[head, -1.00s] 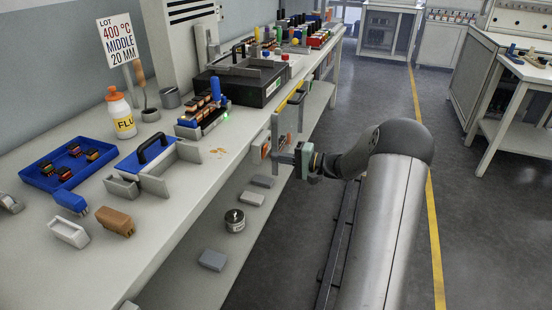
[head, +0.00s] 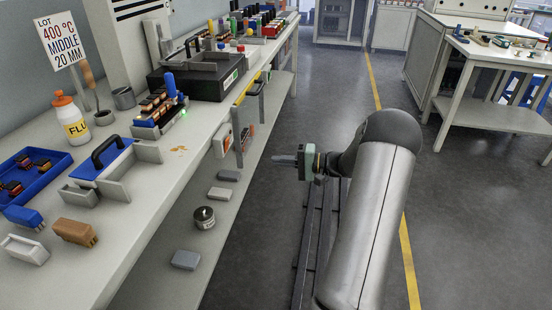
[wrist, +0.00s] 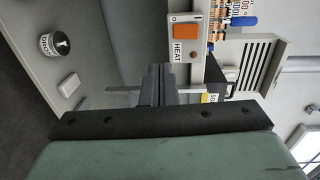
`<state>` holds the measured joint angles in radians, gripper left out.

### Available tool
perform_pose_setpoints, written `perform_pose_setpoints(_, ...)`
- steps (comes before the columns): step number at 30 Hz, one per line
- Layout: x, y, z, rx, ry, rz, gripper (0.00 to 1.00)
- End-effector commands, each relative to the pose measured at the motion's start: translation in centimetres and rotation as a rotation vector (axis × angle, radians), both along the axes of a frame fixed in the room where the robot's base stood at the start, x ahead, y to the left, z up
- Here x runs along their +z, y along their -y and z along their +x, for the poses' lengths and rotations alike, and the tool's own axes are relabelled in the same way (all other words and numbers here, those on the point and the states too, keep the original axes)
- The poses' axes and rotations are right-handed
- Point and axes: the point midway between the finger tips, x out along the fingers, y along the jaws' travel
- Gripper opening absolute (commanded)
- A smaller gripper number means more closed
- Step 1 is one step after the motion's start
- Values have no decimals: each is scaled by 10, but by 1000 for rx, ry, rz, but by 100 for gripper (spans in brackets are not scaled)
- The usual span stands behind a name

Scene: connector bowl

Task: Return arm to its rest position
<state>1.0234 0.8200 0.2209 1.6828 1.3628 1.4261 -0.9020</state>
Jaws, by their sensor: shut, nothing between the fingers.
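My gripper (head: 284,159) is over the aisle to the right of the long workbench (head: 170,190), clear of its front edge. Its fingers point left toward the bench. In the wrist view the fingers (wrist: 158,84) are together with nothing between them. My arm bends back from the gripper over the floor rail.
On the bench are a blue tray (head: 58,172), a flux bottle (head: 70,122) and a black box (head: 215,80). A lower shelf holds a round tin (head: 204,217) and grey blocks. An orange HEAT switch (wrist: 185,31) shows in the wrist view. The aisle floor is open.

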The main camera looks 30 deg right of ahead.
Motion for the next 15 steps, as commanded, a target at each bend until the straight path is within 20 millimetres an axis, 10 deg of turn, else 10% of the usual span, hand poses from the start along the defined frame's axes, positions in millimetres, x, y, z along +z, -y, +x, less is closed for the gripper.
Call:
perform_pose_setpoints(10,10,-15,1,34,-23,-18,0)
perform_pose_setpoints(15,53,-96,-10,219,-179,-127,0)
